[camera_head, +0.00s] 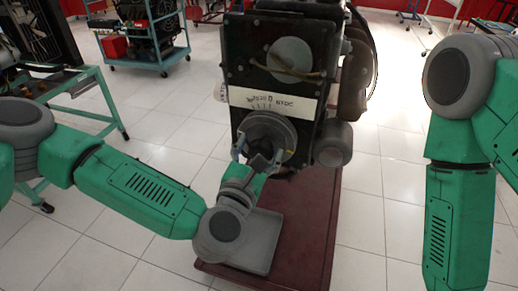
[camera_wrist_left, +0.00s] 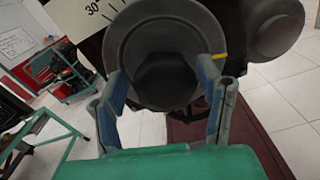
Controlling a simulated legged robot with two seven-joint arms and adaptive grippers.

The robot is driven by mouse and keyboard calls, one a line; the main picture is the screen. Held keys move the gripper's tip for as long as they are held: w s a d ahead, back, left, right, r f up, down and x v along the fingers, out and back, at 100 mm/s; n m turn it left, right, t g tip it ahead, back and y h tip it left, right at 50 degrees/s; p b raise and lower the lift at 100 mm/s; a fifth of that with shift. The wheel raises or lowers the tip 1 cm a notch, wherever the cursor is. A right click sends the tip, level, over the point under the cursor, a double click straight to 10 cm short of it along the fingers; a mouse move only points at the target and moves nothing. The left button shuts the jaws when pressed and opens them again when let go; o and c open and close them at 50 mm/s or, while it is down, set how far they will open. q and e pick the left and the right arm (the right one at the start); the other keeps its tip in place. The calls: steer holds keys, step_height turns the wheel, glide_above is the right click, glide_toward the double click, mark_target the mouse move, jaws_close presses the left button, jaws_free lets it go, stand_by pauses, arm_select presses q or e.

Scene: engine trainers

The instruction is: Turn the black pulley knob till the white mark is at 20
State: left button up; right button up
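The pulley knob (camera_head: 284,133) is a round dark grey disc on the front of the engine, below a white scale plate (camera_head: 250,98) with numbers and tick marks. The scale shows "30" at the upper left there. No white mark is clear on the pulley. My left gripper (camera_head: 259,149) is in front of the pulley. Its fingers (camera_wrist_left: 163,75) stand wide apart either side of the black centre; contact cannot be told. My right gripper is out of view.
The engine (camera_head: 318,70) stands on a dark red base (camera_head: 309,230) with a grey tray (camera_head: 262,245) below the pulley. A round grey part (camera_head: 333,145) juts out right of the pulley. Green benches and a cart (camera_head: 145,55) stand behind on the left.

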arm_select(q)
steer(key=shift+d, duration=0.2)
steer(key=c, duration=0.7)
steer(key=shift+d, duration=0.15)
steer(key=shift+c, duration=0.2)
steer(key=m+p, duration=0.2)
steer(key=m, duration=0.4)
steer(key=shift+m, duration=0.3)
steer(key=shift+s+f+m+p, duration=0.15)
steer(key=shift+m+p, duration=0.9)
steer(key=shift+m, duration=1.25)
steer(key=shift+f, duration=0.1)
